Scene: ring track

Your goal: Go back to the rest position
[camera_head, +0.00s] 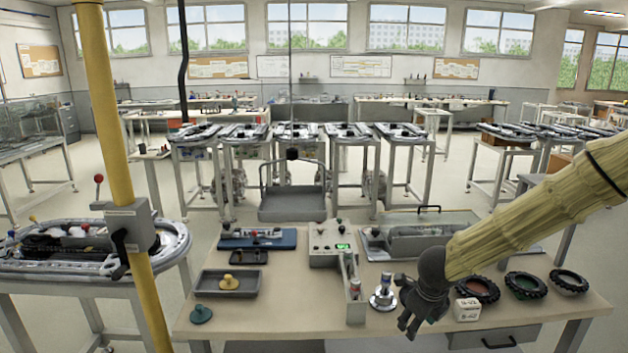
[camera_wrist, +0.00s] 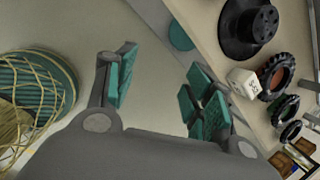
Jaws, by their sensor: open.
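My gripper (camera_head: 408,328) is at the front of the wooden table, right of centre, with my sleeved arm reaching in from the right. In the wrist view my gripper (camera_wrist: 160,90) has its two teal-padded fingers wide apart, with nothing between them. A white block with printed marks (camera_head: 467,309) is just right of the gripper in the head view; it also shows in the wrist view (camera_wrist: 243,82). No marker of a rest position shows.
Black rings (camera_head: 526,286) lie at the table's right. A metal piece with an upright pin (camera_head: 383,293) stands left of the gripper, beside a grey control box (camera_head: 331,245). A grey tray (camera_head: 208,292) is farther left. The wrist view shows a striped basket (camera_wrist: 38,85) below.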

